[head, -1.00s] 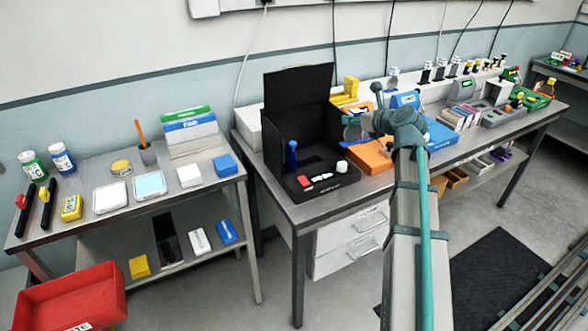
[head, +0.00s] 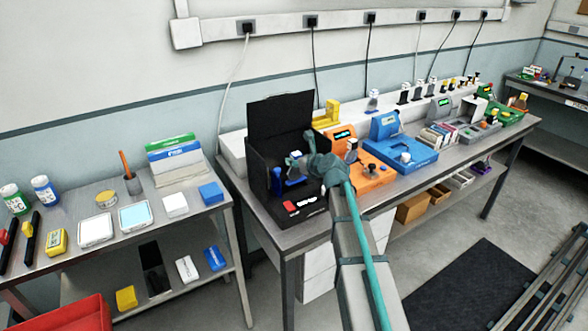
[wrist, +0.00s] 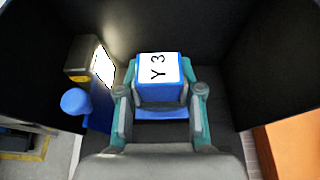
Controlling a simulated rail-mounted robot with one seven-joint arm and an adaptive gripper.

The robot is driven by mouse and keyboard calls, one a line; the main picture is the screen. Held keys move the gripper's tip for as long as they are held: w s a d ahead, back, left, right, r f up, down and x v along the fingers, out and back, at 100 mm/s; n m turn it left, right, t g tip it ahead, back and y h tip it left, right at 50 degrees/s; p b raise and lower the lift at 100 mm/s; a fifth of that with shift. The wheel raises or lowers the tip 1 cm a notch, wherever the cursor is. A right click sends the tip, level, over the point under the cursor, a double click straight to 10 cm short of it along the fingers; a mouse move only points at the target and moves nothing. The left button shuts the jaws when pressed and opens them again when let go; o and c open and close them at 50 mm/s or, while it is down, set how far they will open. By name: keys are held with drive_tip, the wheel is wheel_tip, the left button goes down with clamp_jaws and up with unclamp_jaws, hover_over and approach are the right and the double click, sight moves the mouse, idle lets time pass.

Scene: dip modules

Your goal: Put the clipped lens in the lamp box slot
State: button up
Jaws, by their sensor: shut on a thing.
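My gripper (wrist: 160,100) is shut on the clipped lens (wrist: 158,90), a blue block with a white face marked "Y 3". A finger lies on each side of it. In the head view my gripper (head: 302,166) is inside the open black lamp box (head: 280,115). In the wrist view dark box walls surround the lens on the far side, left and right. A lamp with a bright window (wrist: 103,66) stands left of the lens, behind a blue round knob (wrist: 75,101). The slot is hidden; I cannot tell whether the lens touches it.
The box front carries a red switch (head: 290,207) and white labels. An orange device (head: 365,178) stands close right of the box, then a blue device (head: 400,152). A yellow holder (head: 328,114) is behind. A side table with small items is at left.

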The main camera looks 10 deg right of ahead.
sight(296, 170)
drive_tip(key=shift+w+a+f, duration=0.1)
drive_tip(key=shift+a+f, duration=0.15)
drive_tip(key=shift+w+a+f, duration=0.1)
drive_tip(key=shift+f, duration=1.6)
drive_tip(key=shift+f, duration=0.15)
drive_tip(key=o, duration=1.2)
drive_tip(key=shift+c, duration=0.2)
drive_tip(key=shift+s+r, duration=0.2)
drive_tip(key=b+v, duration=0.1)
drive_tip(key=v, duration=1)
drive_tip(key=shift+s, duration=0.25)
